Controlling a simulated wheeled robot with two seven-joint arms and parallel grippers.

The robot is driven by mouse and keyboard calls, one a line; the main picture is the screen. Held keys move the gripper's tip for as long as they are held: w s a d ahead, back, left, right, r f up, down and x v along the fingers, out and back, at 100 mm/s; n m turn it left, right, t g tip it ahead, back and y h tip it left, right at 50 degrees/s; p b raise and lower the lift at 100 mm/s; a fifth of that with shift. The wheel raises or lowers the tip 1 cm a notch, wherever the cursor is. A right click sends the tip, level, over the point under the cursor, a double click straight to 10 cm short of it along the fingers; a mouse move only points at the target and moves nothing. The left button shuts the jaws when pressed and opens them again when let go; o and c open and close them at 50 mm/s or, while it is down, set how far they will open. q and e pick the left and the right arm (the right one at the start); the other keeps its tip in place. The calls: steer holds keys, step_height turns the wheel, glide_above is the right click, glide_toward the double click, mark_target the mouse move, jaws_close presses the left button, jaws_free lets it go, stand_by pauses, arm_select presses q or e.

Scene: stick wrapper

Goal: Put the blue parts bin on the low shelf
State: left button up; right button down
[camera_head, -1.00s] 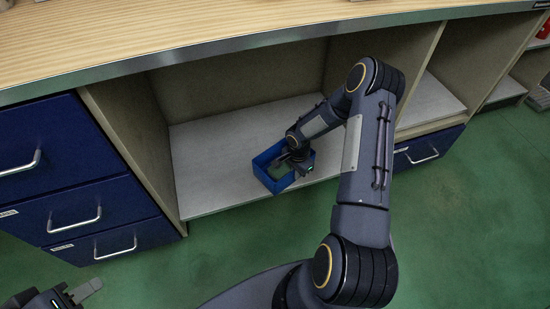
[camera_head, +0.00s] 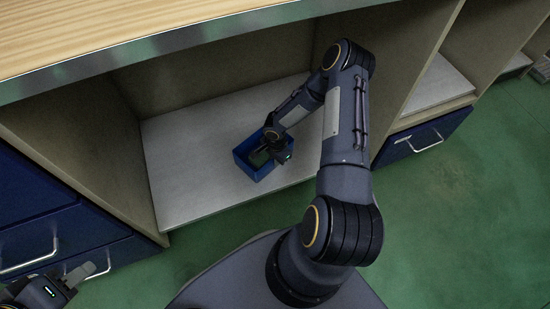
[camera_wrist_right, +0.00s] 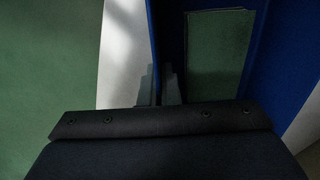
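The blue parts bin (camera_head: 243,161) is an open-topped box over the white low shelf (camera_head: 190,185), inside the open bay. I cannot tell whether it rests on the board or hangs just above it. My right gripper (camera_head: 275,148) reaches down into the bin's right side. In the right wrist view its two fingers (camera_wrist_right: 159,88) straddle a blue wall of the bin (camera_wrist_right: 167,30) and look shut on it.
The wooden worktop (camera_head: 150,22) with a metal front edge overhangs the bay. A side panel (camera_head: 95,150) and blue drawers (camera_head: 50,225) bound it on the left, another panel (camera_head: 415,80) on the right. The shelf is bare left of and behind the bin. Green floor (camera_head: 470,210) lies in front.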

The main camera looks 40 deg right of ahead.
steer(key=shift+f, duration=0.25)
steer(key=shift+f, duration=0.15)
steer(key=c, duration=1.7)
jaws_free()
steer(key=shift+r, duration=0.3)
step_height(320, 180, up, 7)
steer(key=p, duration=0.2)
steer(key=shift+r+p, duration=0.15)
steer(key=shift+p, duration=0.25)
